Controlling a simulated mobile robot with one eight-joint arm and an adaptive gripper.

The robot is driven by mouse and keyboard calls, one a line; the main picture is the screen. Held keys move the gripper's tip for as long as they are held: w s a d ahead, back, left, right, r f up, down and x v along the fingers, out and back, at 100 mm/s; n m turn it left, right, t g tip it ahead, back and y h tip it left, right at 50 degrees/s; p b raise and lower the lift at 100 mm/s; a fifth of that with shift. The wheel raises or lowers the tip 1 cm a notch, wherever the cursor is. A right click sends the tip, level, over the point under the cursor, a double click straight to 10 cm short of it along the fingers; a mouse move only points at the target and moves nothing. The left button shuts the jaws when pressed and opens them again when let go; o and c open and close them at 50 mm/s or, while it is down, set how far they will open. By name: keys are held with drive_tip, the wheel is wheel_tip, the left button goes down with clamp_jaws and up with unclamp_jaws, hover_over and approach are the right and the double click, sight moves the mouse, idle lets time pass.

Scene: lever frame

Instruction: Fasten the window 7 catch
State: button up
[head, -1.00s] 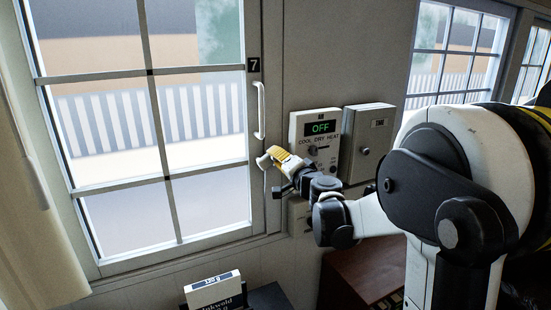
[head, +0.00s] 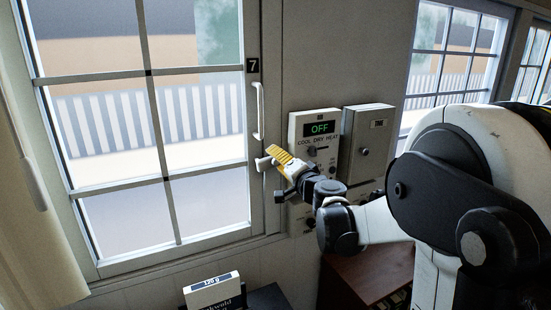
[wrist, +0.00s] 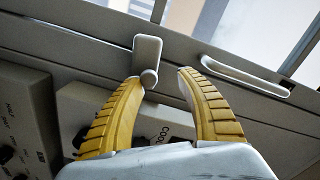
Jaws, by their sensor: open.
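Window 7 (head: 165,180) is a white-framed paned sash, marked by a dark plate with a 7 (head: 253,65). It looks flush with its frame. The catch (head: 262,163) is a small pale fitting on the right edge of the frame, below the white pull handle (head: 260,110). My gripper (head: 273,153), with yellow ribbed fingers, is at the catch. In the wrist view my gripper (wrist: 162,78) is open. The catch (wrist: 148,52) shows as a flat tab with a round knob, close to the left fingertip. I cannot tell whether they touch.
Right of the window, a control box (head: 320,128) reading OFF and a grey box (head: 366,140) are on the wall close to my arm. A brown cabinet (head: 365,268) stands below. A curtain (head: 30,200) hangs at left.

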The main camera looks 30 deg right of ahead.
drive_tip(key=s, duration=1)
drive_tip(key=shift+s, duration=0.25)
drive_tip(key=s+a+f+n+g+y+b, duration=0.25)
drive_tip(key=s+a+f+n+b, duration=0.2)
drive_tip(key=a+f, duration=0.4)
drive_tip(key=s+a+f+n+g+y+b, duration=0.2)
drive_tip(key=s+a+f+n+g+b, duration=0.15)
drive_tip(key=a+f+b, duration=0.4)
drive_tip(key=s+a+f+n+g+h+b, duration=0.1)
drive_tip(key=s+f+n+g+h+b, duration=0.3)
drive_tip(key=s+f, duration=1.1)
wheel_tip(320, 180, down, 3)
drive_tip(key=g+b, duration=0.1)
drive_tip(key=b, duration=0.2)
drive_tip(key=shift+s+a+r, duration=0.15)
drive_tip(key=shift+s+r, duration=0.05)
drive_tip(key=shift+s, duration=0.05)
